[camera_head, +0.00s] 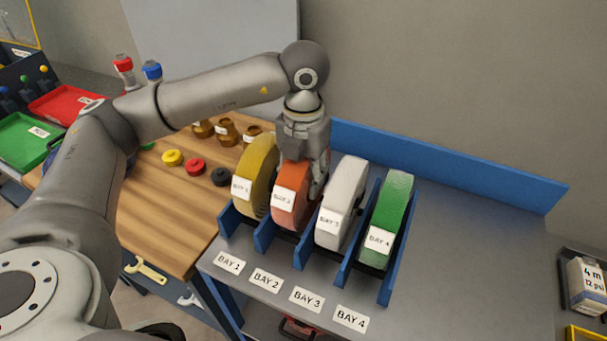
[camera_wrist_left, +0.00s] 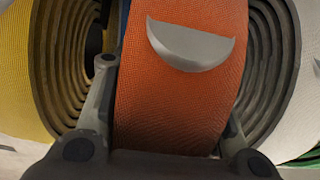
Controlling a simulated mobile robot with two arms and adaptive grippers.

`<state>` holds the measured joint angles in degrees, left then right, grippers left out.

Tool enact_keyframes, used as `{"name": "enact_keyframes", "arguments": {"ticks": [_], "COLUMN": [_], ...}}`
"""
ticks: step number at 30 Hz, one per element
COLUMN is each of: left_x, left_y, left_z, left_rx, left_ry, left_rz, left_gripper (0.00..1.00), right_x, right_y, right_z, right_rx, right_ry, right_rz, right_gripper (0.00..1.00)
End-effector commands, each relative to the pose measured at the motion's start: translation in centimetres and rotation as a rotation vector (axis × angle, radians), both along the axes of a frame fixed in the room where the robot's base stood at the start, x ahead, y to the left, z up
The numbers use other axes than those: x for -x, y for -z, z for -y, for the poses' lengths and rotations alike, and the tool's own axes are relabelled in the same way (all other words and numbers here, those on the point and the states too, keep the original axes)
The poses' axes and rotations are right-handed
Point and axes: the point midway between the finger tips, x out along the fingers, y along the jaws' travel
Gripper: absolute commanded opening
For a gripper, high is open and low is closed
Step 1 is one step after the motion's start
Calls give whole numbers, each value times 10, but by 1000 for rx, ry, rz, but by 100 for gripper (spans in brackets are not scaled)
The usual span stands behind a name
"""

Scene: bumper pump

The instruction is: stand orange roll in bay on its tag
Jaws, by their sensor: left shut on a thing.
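The orange roll (camera_head: 290,193) stands upright in the second bay of the blue rack, behind the BAY 2 tag (camera_head: 265,279). It carries a white label on its front. My left gripper (camera_head: 305,180) comes down from above and is shut on the orange roll. In the left wrist view the orange roll (camera_wrist_left: 180,95) fills the middle, with one finger on each side of it. Its lower edge is partly hidden by the rack dividers, so I cannot tell whether it touches the bay floor. My right gripper is not in view.
A yellow roll (camera_head: 258,178) stands in bay 1, a white roll (camera_head: 341,203) in bay 3 and a green roll (camera_head: 388,220) in bay 4, close on both sides. Caps and brown fittings lie on the wooden bench (camera_head: 160,220). The grey tabletop (camera_head: 480,250) at right is clear.

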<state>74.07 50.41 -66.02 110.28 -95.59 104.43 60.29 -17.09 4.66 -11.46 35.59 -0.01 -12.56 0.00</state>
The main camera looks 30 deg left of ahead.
Motion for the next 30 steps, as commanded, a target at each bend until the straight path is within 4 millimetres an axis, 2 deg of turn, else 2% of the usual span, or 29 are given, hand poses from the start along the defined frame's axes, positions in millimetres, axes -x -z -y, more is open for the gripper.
{"name": "enact_keyframes", "arguments": {"ticks": [3,16,17,18,22,30], "left_x": [-1,-1,0,0,0,0], "left_y": [6,13,15,14,14,14], "left_z": [0,0,0,0,0,0], "left_rx": [2,3,2,2,2,2], "left_ry": [-2,-1,-1,-1,-1,-1], "left_rz": [5,7,3,3,3,3], "left_gripper": [0,0,40,45,60,60], "right_x": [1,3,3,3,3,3], "right_y": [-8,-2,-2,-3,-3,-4], "right_z": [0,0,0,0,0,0], "right_rx": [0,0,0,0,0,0], "right_ry": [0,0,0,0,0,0], "right_rz": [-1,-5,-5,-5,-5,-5], "right_gripper": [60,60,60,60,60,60]}}
